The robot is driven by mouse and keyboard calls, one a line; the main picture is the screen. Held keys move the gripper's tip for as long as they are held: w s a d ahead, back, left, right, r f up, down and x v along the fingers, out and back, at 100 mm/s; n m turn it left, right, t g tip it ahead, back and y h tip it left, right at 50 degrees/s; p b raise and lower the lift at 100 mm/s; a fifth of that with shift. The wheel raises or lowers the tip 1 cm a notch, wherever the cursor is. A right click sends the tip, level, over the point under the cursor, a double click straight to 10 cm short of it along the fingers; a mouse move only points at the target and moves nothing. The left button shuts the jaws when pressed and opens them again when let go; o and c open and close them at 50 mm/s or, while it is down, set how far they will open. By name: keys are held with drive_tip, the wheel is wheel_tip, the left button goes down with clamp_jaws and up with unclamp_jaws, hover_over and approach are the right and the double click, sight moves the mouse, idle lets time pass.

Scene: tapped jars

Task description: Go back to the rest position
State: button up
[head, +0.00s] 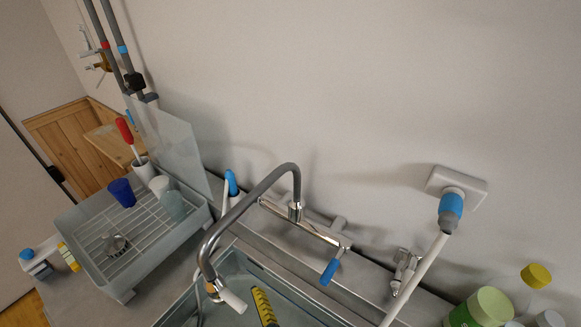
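My gripper is not visible in the head view, so I cannot see its fingers or whether it holds anything. A green jar with a pale green lid (489,304) stands at the bottom right, cut off by the picture's edge. Beside it is a container with a yellow cap (537,276), and another pale lid (549,319) shows at the edge.
A chrome faucet (250,196) arches over the grey sink (228,268), where a yellow-and-black object (264,306) shows. A dish rack (92,272) holding several cups stands left. A wall fitting (456,188) with a blue-ended white hose is at right.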

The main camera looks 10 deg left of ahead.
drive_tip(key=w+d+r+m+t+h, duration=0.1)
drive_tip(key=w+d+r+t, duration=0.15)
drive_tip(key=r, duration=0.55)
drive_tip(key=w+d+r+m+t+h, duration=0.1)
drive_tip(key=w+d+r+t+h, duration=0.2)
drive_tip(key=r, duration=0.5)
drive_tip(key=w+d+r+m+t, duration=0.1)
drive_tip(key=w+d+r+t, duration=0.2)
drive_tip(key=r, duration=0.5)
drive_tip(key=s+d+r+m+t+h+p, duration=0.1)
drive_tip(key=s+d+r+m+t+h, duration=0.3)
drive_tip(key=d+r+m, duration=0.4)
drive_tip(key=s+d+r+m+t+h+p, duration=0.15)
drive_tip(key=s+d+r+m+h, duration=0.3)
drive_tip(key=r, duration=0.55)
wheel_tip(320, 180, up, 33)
drive_tip(key=p, duration=3.2)
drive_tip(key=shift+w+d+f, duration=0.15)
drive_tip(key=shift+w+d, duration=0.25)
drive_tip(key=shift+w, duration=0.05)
